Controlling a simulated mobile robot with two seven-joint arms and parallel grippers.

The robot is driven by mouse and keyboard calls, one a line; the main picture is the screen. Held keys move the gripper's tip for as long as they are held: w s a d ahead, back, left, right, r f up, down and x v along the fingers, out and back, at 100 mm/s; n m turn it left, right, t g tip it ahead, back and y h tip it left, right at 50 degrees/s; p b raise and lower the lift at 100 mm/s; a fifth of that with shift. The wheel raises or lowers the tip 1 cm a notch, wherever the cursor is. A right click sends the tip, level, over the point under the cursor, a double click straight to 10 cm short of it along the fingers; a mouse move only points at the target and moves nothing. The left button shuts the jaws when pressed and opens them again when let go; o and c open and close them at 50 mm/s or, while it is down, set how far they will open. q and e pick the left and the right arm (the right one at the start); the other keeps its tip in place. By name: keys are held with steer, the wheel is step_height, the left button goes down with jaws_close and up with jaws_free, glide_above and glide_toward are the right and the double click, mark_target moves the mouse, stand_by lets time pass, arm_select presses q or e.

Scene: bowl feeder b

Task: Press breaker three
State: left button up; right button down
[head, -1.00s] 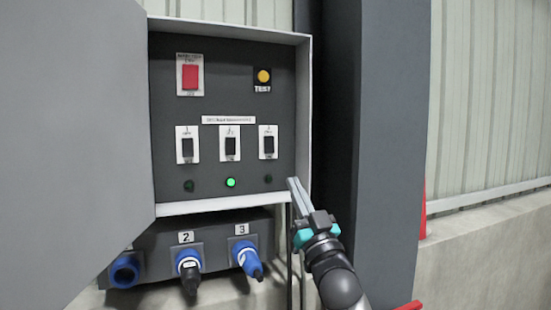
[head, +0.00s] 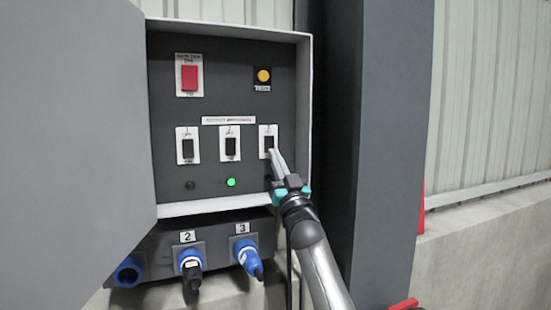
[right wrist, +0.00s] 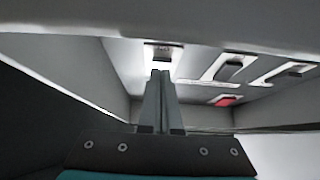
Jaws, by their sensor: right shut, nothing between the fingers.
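Breaker three (head: 269,142) is the rightmost black switch on a white plate in the open panel's lower row. My right gripper (head: 273,153) is shut and empty, with its tips at the lower part of that switch in the head view. In the right wrist view the shut fingers (right wrist: 160,75) point at the dark switch (right wrist: 162,52) on its white plate, just beyond the tips; I cannot tell if they touch. The middle breaker (head: 230,146) and left breaker (head: 188,149) are in the same row. A green light (head: 231,182) glows below the middle breaker. My left gripper is out of view.
A red main switch (head: 190,77) and a yellow test button (head: 263,76) sit above the breakers. The open grey door (head: 70,140) fills the left. The cabinet's side wall (head: 304,120) and lower lip (head: 205,208) border the panel. Blue plugs (head: 246,256) hang below.

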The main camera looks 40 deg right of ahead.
steer(key=shift+w, duration=0.15)
stand_by(0.3)
steer(key=shift+w+d+f+b, duration=0.1)
steer(key=shift+w+f+b, duration=0.15)
steer(key=shift+w+b, duration=0.2)
